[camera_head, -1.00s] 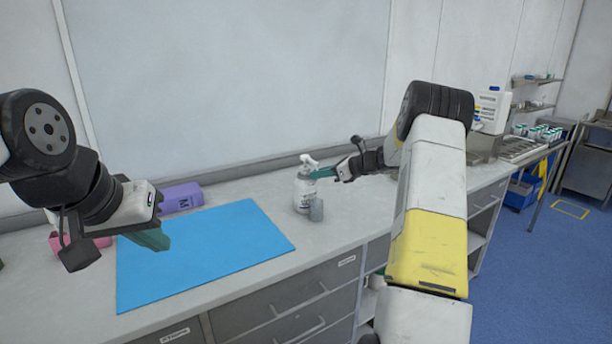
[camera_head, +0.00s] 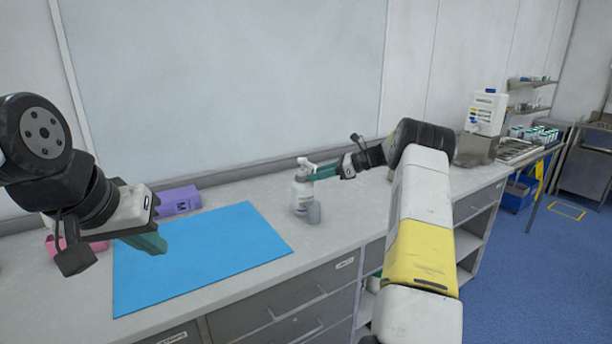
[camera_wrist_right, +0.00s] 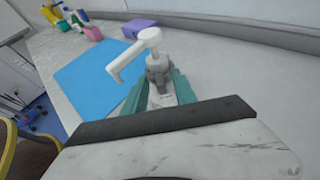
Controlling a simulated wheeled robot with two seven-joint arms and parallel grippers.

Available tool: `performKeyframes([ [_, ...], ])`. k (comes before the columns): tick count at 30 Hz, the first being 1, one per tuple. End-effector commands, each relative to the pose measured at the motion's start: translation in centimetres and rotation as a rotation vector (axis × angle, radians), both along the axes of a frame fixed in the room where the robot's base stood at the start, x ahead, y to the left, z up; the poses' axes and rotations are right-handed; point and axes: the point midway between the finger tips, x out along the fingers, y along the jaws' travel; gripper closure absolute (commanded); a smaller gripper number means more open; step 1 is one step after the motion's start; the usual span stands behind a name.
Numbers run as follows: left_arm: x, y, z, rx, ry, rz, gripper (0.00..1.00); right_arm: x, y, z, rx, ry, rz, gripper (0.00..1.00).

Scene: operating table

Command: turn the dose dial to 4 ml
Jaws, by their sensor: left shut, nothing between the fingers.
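A white pump bottle (camera_head: 302,190) with a dark label stands upright on the counter in the head view. In the right wrist view, its white pump head (camera_wrist_right: 135,55) has a spout pointing left, above a grey collar (camera_wrist_right: 159,72). No dial markings are readable. My right gripper (camera_head: 318,173) is level with the bottle's neck, on its right side. In the wrist view its teal fingers are apart, on either side of the collar; contact cannot be made out. My left gripper (camera_head: 154,243) is shut and empty above the blue mat's left part.
A blue mat (camera_head: 205,255) covers the counter left of the bottle. A white canister (camera_head: 487,113) stands far right.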

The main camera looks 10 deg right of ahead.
Motion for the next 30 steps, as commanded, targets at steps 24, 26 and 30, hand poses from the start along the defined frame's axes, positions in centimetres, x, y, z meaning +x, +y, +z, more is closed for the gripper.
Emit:
performKeyframes([
  [24,0.0,0.0,0.0,0.000,0.000,0.000,1.00,-2.7,-6.0,2.6,-0.001,0.001,-0.002,0.65],
  [26,0.0,0.0,0.0,0.000,0.000,0.000,1.00,-2.9,-6.3,2.8,-0.001,0.001,0.000,0.65],
  [30,0.0,0.0,0.0,0.000,0.000,0.000,1.00,-3.1,-6.5,2.9,0.000,0.002,0.001,0.65],
])
